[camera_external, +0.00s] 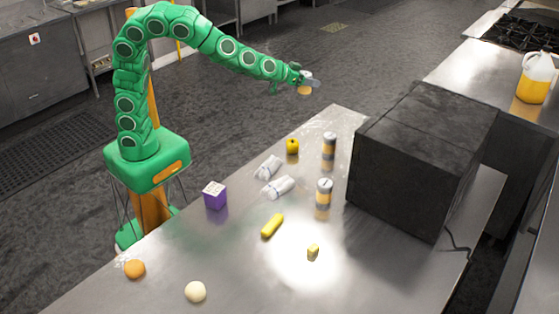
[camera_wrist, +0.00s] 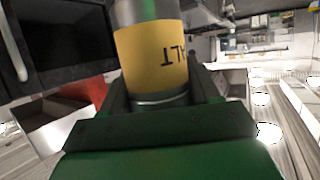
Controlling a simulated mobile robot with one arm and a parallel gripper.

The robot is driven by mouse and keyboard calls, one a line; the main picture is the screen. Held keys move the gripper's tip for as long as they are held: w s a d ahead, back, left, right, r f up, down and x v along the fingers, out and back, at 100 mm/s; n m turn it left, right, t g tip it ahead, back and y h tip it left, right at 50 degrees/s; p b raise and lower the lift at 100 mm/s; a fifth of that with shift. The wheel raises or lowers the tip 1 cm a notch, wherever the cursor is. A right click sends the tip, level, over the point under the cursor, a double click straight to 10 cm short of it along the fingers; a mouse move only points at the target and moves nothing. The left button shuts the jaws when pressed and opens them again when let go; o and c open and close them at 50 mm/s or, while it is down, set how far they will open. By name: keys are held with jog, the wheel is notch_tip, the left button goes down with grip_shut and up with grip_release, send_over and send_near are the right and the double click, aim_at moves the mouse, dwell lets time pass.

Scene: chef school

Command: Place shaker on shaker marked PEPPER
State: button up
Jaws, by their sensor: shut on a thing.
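My gripper (camera_external: 306,80) is shut on a shaker, held in the air beyond the far end of the table. In the wrist view the held shaker (camera_wrist: 152,55) is grey with a yellow label, sits between the two fingers, and shows upside-down letters reading like "LT"; the rest of its label is hidden. Two similar shakers stand upright on the table: one farther back (camera_external: 329,140) and one nearer (camera_external: 324,186). Both have grey tops and yellow bands. Their lettering is too small to read, so I cannot tell which is marked PEPPER.
A large black box (camera_external: 415,150) stands close right of the shakers. Two crumpled white packets (camera_external: 277,187), a yellow round item (camera_external: 292,146), a purple box (camera_external: 214,195), a yellow cylinder (camera_external: 272,225) and a small yellow block (camera_external: 313,251) lie around.

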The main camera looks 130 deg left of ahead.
jog(key=shift+w+d+r+n+g, duration=0.25)
jog(key=shift+w+d+r, duration=0.1)
jog(key=shift+r, duration=0.15)
jog(key=shift+w+d+r+n+g, duration=0.25)
jog(key=shift+d+r, duration=0.1)
jog(key=shift+r, duration=0.15)
jog(key=shift+d, duration=0.8)
jog(key=n+g+y, duration=0.1)
jog(key=n+g, duration=0.2)
send_over(333, 134)
jog(key=shift+f, duration=5.95)
jog(key=shift+f+y, duration=0.3)
jog(key=shift+f, duration=1.05)
jog(key=shift+f, duration=0.1)
jog(key=o, duration=1.2)
jog(key=shift+c, duration=0.2)
